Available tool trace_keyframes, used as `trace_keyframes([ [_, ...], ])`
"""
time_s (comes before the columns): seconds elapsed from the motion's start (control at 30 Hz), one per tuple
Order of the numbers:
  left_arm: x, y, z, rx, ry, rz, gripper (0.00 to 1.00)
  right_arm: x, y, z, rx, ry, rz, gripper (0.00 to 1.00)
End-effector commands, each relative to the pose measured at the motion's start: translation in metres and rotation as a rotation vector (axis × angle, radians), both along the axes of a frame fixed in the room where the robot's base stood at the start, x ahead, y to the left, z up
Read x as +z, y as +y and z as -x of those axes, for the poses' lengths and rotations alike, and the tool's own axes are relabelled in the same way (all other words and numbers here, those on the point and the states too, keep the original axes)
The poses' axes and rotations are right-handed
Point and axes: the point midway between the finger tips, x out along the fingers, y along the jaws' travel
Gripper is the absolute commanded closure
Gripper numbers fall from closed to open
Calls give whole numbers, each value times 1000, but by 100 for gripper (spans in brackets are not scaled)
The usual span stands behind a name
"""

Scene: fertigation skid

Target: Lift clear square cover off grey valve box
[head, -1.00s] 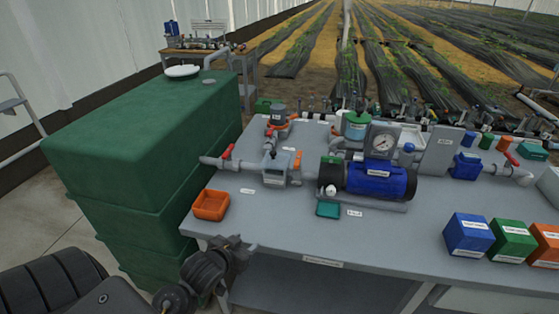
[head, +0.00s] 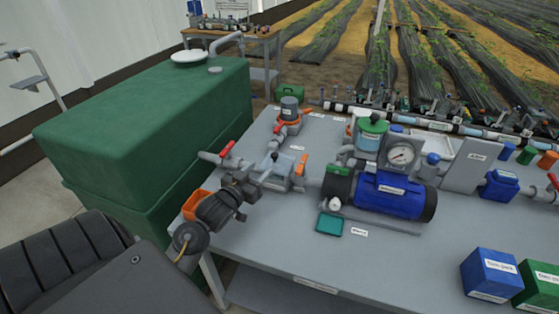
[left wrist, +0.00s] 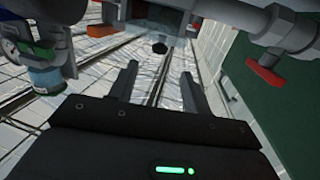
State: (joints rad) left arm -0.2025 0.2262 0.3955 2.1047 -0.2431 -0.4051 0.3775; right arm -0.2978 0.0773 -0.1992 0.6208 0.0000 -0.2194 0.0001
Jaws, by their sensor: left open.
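The grey valve box (head: 284,177) sits in the pipe line on the bench, left of the blue pump. Its clear square cover is on top (head: 274,161) and is hard to make out at this size. My left gripper (head: 262,174) is open, at the near left side of the box; its fingers overlap the box in the head view, and I cannot tell whether they touch it. In the left wrist view its two fingers (left wrist: 158,88) are apart with nothing held between them. My right gripper is not in view.
A red-handled valve (head: 226,150) and pipe lie left of the box, by the green tank (head: 140,115). An orange tray (head: 195,203) is partly hidden behind my left arm. The blue pump (head: 390,195) stands right, a teal tray (head: 329,224) in front. The bench's front middle is clear.

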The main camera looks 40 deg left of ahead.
Motion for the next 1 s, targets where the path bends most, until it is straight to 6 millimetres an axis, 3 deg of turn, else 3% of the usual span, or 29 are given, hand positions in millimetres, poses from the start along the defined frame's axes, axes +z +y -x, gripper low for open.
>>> trace_keyframes([
  [0.2,1,3,-37,-4,-3,1,52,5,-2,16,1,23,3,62],
  [0.5,-2,6,-49,-2,0,0,52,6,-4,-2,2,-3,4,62],
  [0.8,-3,16,-87,0,0,1,52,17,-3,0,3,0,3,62],
  [1.0,-5,17,-98,1,0,0,52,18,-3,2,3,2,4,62],
])
